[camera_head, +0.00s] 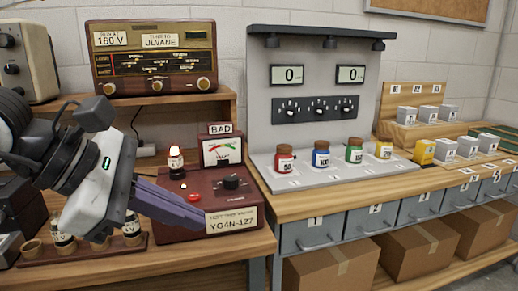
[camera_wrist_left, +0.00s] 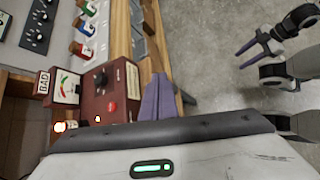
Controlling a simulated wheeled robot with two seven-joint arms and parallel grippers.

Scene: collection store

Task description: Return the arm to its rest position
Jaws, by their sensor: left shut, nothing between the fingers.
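My left gripper (camera_head: 202,217) is shut and empty, its purple fingers pressed together. In the left wrist view the shut fingers (camera_wrist_left: 158,90) are to the right of the tester (camera_wrist_left: 120,90), near the wooden bench edge. My right gripper (camera_wrist_left: 258,45) shows only in the left wrist view, at the upper right. Its purple fingers are apart, over the grey floor, with nothing between them.
A radio (camera_head: 153,55) stands on a shelf behind. A lit tube (camera_head: 176,163) is on the tester. A tube rack (camera_head: 120,245) is partly hidden by my left arm. Coloured jars (camera_head: 284,160) stand on the grey panel to the right, with grey drawers (camera_head: 312,235) below.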

